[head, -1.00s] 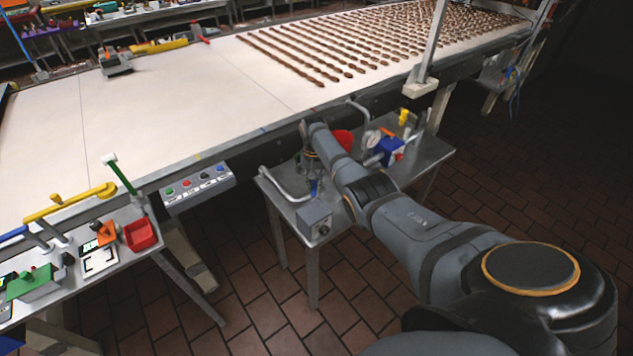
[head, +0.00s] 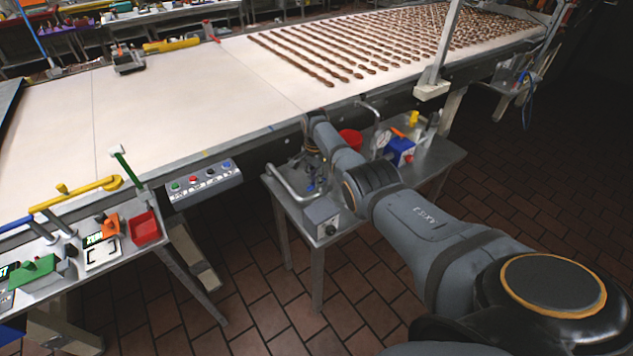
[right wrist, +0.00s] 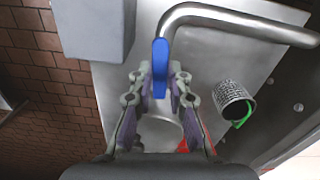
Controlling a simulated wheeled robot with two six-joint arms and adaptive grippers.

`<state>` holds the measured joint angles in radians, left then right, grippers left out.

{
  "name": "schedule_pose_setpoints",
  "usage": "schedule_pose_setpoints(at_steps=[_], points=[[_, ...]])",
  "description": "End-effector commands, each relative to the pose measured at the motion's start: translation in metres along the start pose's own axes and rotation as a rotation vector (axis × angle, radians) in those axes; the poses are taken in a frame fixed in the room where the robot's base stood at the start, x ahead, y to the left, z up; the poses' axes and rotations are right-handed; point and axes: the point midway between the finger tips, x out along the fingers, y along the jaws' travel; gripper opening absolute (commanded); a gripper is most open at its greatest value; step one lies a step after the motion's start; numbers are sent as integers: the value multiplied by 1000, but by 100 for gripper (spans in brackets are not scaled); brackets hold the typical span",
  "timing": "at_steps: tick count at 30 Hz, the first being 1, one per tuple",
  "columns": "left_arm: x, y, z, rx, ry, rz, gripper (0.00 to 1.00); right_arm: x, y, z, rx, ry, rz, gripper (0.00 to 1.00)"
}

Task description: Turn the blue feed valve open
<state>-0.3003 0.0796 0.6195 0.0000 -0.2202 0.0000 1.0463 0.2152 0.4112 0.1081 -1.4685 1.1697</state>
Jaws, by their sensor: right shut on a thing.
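The blue feed valve's handle (right wrist: 161,66) shows in the right wrist view as an upright blue lever beside a bent metal pipe (right wrist: 215,14). My right gripper (right wrist: 160,78) has its fingers on both sides of the lever and is shut on it. In the head view my right gripper (head: 314,172) is over the small metal side table, partly hidden by my own arm. Only a small bit of blue shows below it there, so the lever's angle is hard to tell in that view. My left gripper is not in view.
The side table (head: 437,158) also holds a grey box (head: 321,217), a red container (head: 350,139) and a blue device with a gauge (head: 400,151). A button panel (head: 203,184) hangs on the conveyor (head: 190,100). A mesh cylinder (right wrist: 233,98) stands right of the gripper.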

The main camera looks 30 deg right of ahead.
Motion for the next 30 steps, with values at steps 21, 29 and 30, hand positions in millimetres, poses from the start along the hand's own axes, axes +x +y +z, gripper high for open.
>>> schedule_pose_setpoints(at_steps=[21,29,30], points=[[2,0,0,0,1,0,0,-1,-2,-1,36,2,-3,30],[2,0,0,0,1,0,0,-1,-1,0,36,1,-1,40],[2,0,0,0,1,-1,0,0,-1,0,36,1,-1,40]])
